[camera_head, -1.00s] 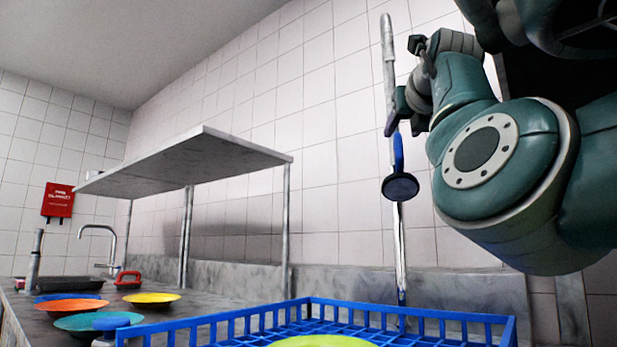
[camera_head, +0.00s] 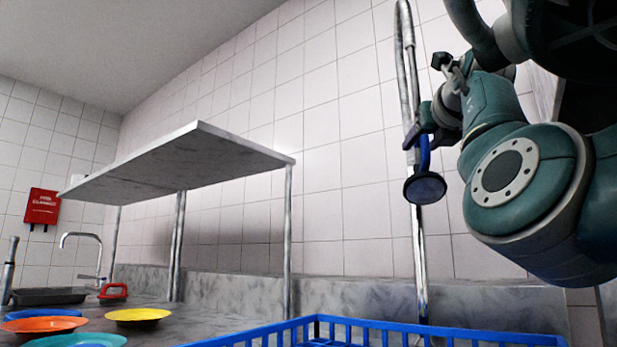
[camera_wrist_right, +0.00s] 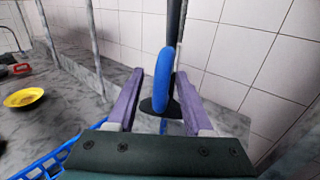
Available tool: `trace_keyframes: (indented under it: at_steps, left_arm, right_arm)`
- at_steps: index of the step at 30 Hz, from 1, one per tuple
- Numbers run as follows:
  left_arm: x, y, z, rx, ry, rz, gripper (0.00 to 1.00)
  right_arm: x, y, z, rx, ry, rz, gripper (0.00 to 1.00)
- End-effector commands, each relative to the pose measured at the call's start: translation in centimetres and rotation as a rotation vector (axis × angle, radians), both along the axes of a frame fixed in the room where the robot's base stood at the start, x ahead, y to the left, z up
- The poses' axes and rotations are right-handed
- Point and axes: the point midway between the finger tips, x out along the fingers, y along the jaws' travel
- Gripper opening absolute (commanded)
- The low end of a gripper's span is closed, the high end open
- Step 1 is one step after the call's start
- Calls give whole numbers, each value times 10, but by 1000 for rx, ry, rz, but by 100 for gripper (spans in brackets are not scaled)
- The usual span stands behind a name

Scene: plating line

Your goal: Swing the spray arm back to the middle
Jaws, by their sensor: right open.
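The spray arm hangs in front of the tiled wall, with a metal hose (camera_head: 402,60) above and a blue spray handle (camera_head: 424,155) ending in a round dark-blue head (camera_head: 425,188). My right gripper (camera_head: 413,138) is at the handle, just above the head. In the right wrist view, the purple fingers (camera_wrist_right: 158,105) are open, one on each side of the blue handle (camera_wrist_right: 163,80), with a gap showing on at least the left side. Whether either finger touches it is unclear. My left gripper is out of view.
A blue rack (camera_head: 400,335) stands below the spray head. A marble shelf (camera_head: 185,165) on metal posts is to the left. Coloured plates, including a yellow plate (camera_head: 138,316), a tap (camera_head: 98,255) and a dark tray (camera_head: 45,296) are on the counter at left.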

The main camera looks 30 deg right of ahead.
Motion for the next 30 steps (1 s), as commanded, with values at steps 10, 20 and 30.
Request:
trace_keyframes:
  at_steps: [10,20,30]
  left_arm:
    - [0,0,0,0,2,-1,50]
    - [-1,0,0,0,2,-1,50]
    - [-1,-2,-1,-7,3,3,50]
  right_arm:
    - [0,0,0,0,0,0,30]
    - [0,0,0,0,0,0,0]
    - [0,0,0,0,0,0,0]
